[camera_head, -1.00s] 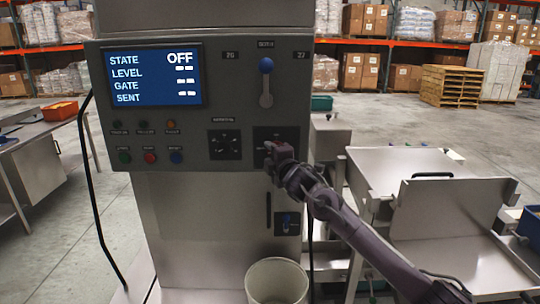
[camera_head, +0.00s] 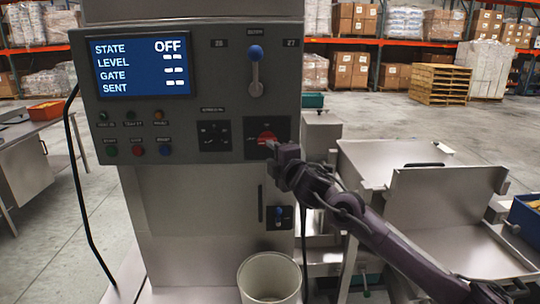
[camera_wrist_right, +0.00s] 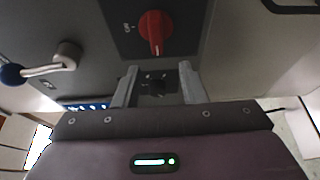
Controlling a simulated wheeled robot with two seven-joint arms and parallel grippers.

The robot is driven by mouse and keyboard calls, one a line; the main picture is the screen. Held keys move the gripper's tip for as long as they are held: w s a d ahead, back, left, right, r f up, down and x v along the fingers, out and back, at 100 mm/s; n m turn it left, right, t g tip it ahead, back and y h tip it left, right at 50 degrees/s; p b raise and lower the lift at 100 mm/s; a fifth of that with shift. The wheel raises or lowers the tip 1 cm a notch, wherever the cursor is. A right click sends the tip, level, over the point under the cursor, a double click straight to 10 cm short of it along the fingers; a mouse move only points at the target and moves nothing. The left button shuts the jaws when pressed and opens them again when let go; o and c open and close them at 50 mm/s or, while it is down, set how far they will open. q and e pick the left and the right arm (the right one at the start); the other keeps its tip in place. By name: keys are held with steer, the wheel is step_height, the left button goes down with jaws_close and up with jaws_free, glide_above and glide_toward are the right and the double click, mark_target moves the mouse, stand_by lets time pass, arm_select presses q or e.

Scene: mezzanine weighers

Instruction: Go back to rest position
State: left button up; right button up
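The control panel (camera_head: 185,128) fills the left half of the head view, and its blue screen (camera_head: 142,66) reads STATE OFF. A red rotary knob (camera_head: 267,137) sits on a dark plate at the panel's lower right; it also shows at the top of the right wrist view (camera_wrist_right: 155,32). My right gripper (camera_head: 274,152) is just below and in front of this knob, apart from it. In the wrist view its two fingers (camera_wrist_right: 157,85) are spread with nothing held between them. My left gripper is in neither view.
A blue-ball lever (camera_head: 256,54) stands above the knob. A pale bucket (camera_head: 254,275) stands below the panel. A steel hopper with a raised lid (camera_head: 440,204) is at right, beneath and beside my right forearm. A side table (camera_head: 30,137) is at left. Open floor lies behind.

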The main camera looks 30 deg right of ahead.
stand_by(0.4)
steer(key=w+d+f+m+g, duration=0.1)
steer(key=d+f+m+g, duration=0.25)
steer(key=f, duration=1.45)
steer(key=s+f+m+g, duration=0.2)
steer(key=s+f, duration=0.1)
steer(key=f, duration=0.9)
steer(key=s+f+m+g, duration=0.2)
steer(key=s+f, duration=0.2)
steer(key=f, duration=0.8)
steer(key=s+a+f+m+g, duration=0.1)
steer(key=s+a+f+g, duration=0.15)
steer(key=s+f, duration=0.6)
steer(key=s+a+f+m+g, duration=0.1)
steer(key=s+a+f+m, duration=0.15)
steer(key=s+f, duration=0.65)
steer(key=s+a+f+m+g+y, duration=0.1)
steer(key=s+a+f, duration=0.4)
steer(key=s, duration=0.5)
steer(key=s+a+f+m+g+y, duration=0.1)
steer(key=s+a+f+g, duration=0.1)
steer(key=s+a+f, duration=0.4)
steer(key=s+a+f+m+g, duration=0.1)
steer(key=s+a+f, duration=0.4)
steer(key=s, duration=0.9)
step_height(320, 180, down, 4)
steer(key=shift+s+a+r+g+y, duration=0.2)
steer(key=shift+s+a+g+y, duration=0.15)
steer(key=shift+g, duration=0.45)
